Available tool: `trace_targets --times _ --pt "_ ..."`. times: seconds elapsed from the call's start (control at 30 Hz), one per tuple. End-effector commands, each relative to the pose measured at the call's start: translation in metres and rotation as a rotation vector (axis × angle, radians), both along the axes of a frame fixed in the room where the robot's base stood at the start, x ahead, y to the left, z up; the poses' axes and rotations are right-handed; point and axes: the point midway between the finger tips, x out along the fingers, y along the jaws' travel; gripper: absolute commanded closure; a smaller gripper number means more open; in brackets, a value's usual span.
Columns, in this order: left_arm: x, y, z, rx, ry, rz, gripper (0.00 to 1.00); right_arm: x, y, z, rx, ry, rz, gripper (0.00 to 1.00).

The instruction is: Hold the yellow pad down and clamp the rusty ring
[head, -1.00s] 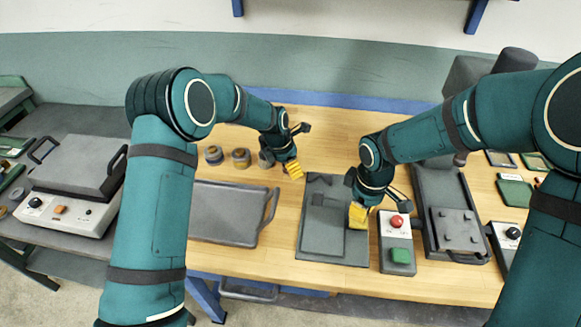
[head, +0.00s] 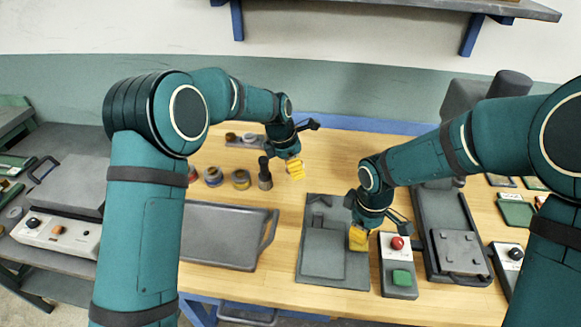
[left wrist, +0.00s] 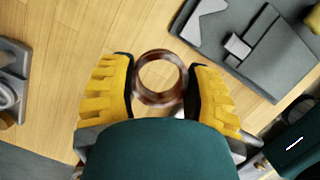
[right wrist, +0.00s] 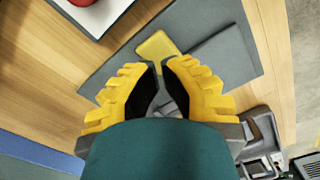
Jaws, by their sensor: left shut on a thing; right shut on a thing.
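The rusty ring (left wrist: 160,78) is a brown, glossy hoop between the fingers of my left gripper (left wrist: 163,90). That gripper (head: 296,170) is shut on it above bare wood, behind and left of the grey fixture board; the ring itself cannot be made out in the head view. The fixture board (head: 322,250) lies flat on the table and also shows in the right wrist view (right wrist: 215,20). The yellow pad (right wrist: 157,46) is on the board, at the fingertips of my right gripper (right wrist: 162,75). My right gripper (head: 358,240) points down at the board's right side, its fingers nearly together.
A button box (head: 398,275) with red and green buttons stands right of the board. A grey tray (head: 215,240) lies to its left. Several short posts (head: 240,180) stand behind the tray. A grey clamp machine (head: 455,250) is at the right. Bare wood lies behind the board.

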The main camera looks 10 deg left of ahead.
Motion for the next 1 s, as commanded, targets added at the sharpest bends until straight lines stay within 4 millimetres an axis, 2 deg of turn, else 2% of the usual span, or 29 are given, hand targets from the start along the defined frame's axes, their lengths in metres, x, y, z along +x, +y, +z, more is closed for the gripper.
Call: trace_targets --times 0.4,0.6,0.8,1.0 --pt "-0.037 -0.052 -0.017 0.000 0.002 -0.832 0.88 0.000 0.000 0.000 0.000 0.000 0.000 1.00" --pt "-0.053 -0.070 -0.022 0.000 0.002 -1.169 0.88 0.000 0.000 0.000 0.000 0.000 0.000 1.00" --pt "-0.060 -0.077 -0.024 0.000 0.001 -1.328 0.88 0.000 0.000 0.000 0.000 0.000 0.000 1.00" --pt "-0.061 -0.078 -0.024 0.000 -0.001 -1.349 0.88 0.000 0.000 0.000 0.000 0.000 0.000 1.00"
